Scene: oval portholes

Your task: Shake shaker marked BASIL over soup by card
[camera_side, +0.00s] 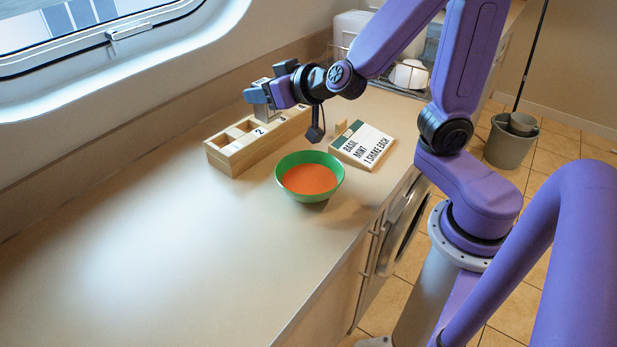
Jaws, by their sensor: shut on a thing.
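A green bowl (281,168) of orange-red soup (310,179) stands on the counter. A card (362,146) to its right reads "BASIL, MINT, 1 SHAKE EACH". A wooden rack (242,158) with numbered compartments stands behind and left of the bowl; 2, 3 and 4 can be made out. My gripper (268,92) is over the rack's middle, shut on a grey shaker (266,108), partly hidden by the fingers. No name on the shaker is readable. I cannot tell whether its base is still inside a compartment.
A dish rack (408,74) with white crockery stands at the back right. A window (90,35) is set in the wall behind the counter. The counter's left and front are clear.

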